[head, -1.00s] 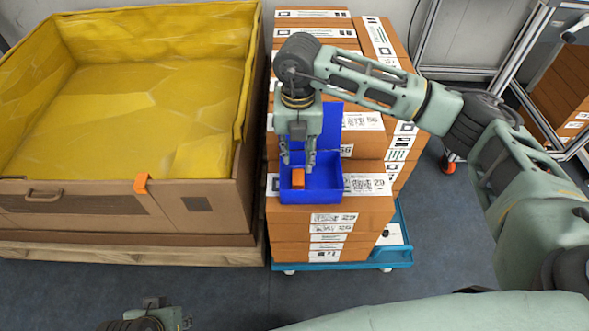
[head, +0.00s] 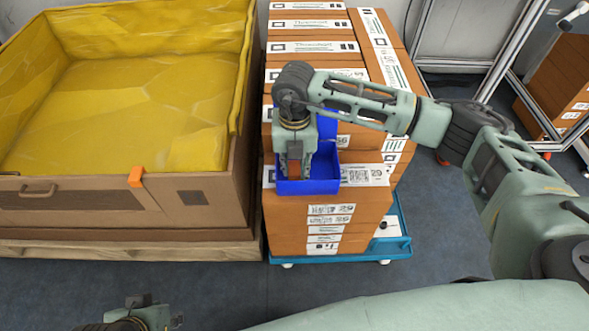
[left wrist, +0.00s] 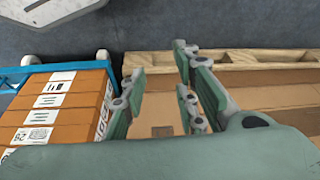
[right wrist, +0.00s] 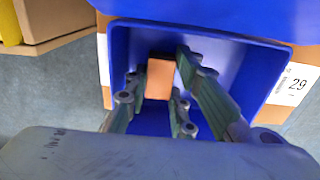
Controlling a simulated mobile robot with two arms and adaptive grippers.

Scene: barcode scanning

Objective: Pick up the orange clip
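A blue bin (head: 320,187) sits on the stacked boxes. My right gripper (head: 294,174) points down into the bin. In the right wrist view my right gripper (right wrist: 155,95) has its fingers apart on either side of the orange piece; contact cannot be told. Another orange clip (head: 136,176) sits on the rim of the large carton. My left gripper (left wrist: 165,105) is open and empty; it shows at the head view's bottom edge (head: 150,308).
The large carton (head: 90,205) with a yellow liner stands on a pallet at the left. Stacked brown boxes (head: 325,228) stand on a blue dolly (head: 400,245). The bin's walls surround my right fingers closely. A metal frame stands at the right.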

